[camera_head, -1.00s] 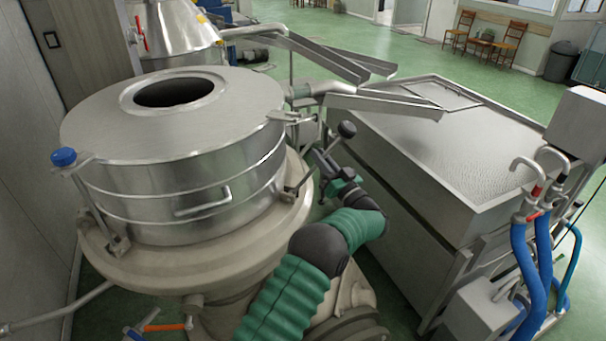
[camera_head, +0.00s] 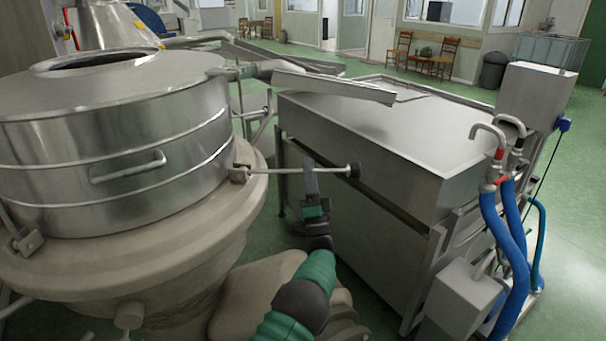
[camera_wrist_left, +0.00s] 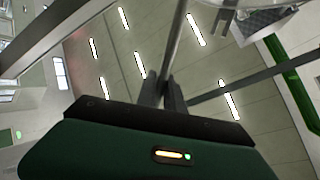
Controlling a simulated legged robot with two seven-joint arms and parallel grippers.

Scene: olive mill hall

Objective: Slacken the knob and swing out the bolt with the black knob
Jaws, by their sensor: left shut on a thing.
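The bolt with the black knob (camera_head: 353,170) lies about level, pointing right from its bracket (camera_head: 240,173) on the rim of the steel drum (camera_head: 110,140). The bolt's rod (camera_head: 282,171) is clear of the lid's edge. My left gripper (camera_head: 311,172) comes up from below and is shut on the rod between the bracket and the knob. In the left wrist view the rod (camera_wrist_left: 176,45) runs up from between the fingers (camera_wrist_left: 173,92). The knob's thread is too small to make out. My right gripper is out of view.
A large steel tank (camera_head: 370,165) stands just right of the knob. Blue hoses (camera_head: 505,255) and a grey box (camera_head: 465,300) are at the lower right. A steel chute (camera_head: 335,86) passes above the bolt. Green floor shows between drum and tank.

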